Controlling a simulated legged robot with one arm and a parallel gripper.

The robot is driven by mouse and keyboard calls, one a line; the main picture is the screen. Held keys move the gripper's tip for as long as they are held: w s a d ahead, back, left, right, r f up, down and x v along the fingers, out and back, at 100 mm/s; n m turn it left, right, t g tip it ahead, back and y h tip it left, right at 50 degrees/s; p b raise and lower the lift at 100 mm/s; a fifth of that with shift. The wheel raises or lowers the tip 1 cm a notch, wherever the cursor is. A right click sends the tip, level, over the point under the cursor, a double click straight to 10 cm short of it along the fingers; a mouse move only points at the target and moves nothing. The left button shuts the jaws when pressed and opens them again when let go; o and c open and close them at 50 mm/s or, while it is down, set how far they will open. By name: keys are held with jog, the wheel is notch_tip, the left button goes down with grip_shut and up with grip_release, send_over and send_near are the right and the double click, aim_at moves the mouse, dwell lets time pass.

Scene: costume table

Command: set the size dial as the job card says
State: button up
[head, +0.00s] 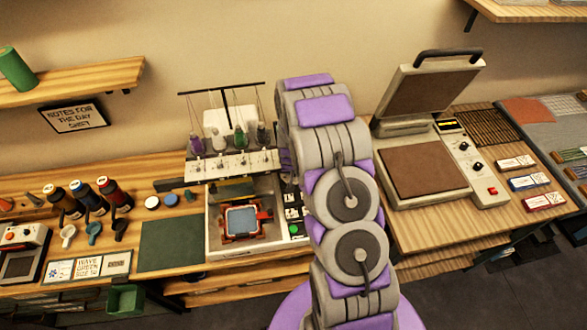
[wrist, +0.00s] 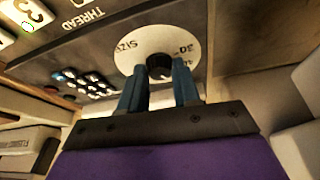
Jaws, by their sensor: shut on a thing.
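In the wrist view the size dial (wrist: 159,66) is a black knob on a pale disc (wrist: 135,45) printed "SIZE", "30" and a partly hidden "40". My gripper (wrist: 159,77) has its two blue fingers on either side of the knob and is shut on it. I cannot tell which number the knob points at. In the head view my arm hides the gripper and the dial. The job card (head: 88,266) lies at the table's front left and reads "WAVE GREEN SIZE", with a number too small to be sure of.
The embroidery machine (head: 215,240) with spools and a hooped blue patch (head: 241,220) stands left of my arm. A green mat (head: 170,243) lies beside it. An open heat press (head: 425,170) stands on the right. Bottles (head: 90,197) and scoops (head: 93,230) stand at left.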

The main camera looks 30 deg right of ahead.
jog(key=o, duration=1)
jog(key=shift+w, duration=0.1)
jog(key=shift+r, duration=0.45)
jog(key=s+a, duration=0.1)
jog(key=s, duration=0.2)
jog(key=s+a, duration=0.2)
jog(key=s, duration=0.2)
jog(key=s+a, duration=0.2)
jog(key=s, duration=0.2)
jog(key=shift+s, duration=0.25)
